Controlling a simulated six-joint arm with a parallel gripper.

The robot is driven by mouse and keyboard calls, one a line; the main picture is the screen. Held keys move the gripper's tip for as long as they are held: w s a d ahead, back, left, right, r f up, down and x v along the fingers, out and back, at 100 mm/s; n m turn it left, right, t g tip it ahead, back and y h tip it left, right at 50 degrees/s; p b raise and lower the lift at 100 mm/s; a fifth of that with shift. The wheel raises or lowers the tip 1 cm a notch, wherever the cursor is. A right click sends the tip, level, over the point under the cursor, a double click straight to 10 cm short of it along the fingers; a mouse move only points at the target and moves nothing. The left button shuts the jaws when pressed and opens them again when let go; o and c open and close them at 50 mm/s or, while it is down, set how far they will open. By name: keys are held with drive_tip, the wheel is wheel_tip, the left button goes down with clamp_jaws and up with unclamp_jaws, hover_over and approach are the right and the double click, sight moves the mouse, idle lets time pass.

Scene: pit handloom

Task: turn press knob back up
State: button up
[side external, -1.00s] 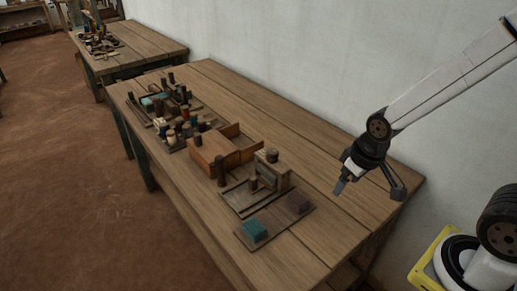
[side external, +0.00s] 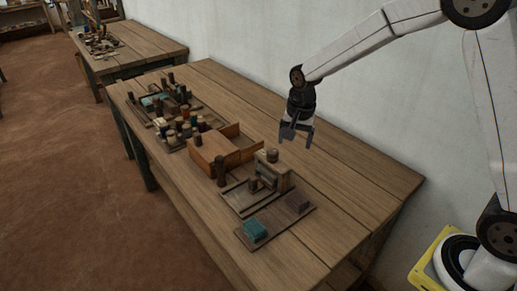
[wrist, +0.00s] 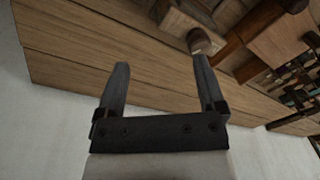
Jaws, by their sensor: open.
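The press (side external: 286,181) is a small wooden block frame near the front of the long table. A round wooden knob (side external: 272,155) stands on its top. In the wrist view, the knob (wrist: 200,42) shows as a brown cylinder just beyond the right fingertip, with part of the press (wrist: 178,22) beside it. My gripper (side external: 296,139) is above the table, behind and a little right of the knob, pointing down. The wrist view shows both fingers (wrist: 161,63) spread over bare table.
A wooden box (side external: 222,152) with an upright flap stands left of the press. A board with a teal block (side external: 255,230) and a dark block (side external: 298,201) lies in front. Several spools and pegs (side external: 180,128) crowd the far end. The table's right side (side external: 350,178) is clear.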

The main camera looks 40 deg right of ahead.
sight(273, 150)
drive_tip(key=w+m, duration=0.4)
drive_tip(key=w, duration=0.1)
drive_tip(key=w+f+m+g, duration=0.1)
drive_tip(key=w+m, duration=0.1)
drive_tip(key=w, duration=0.1)
drive_tip(key=shift+w+d+f+m, duration=0.1)
drive_tip(key=shift+w+d+m, duration=0.1)
drive_tip(key=shift+w+m, duration=0.1)
drive_tip(key=shift+f, duration=0.1)
drive_tip(key=shift+f, duration=3.8)
clamp_jaws()
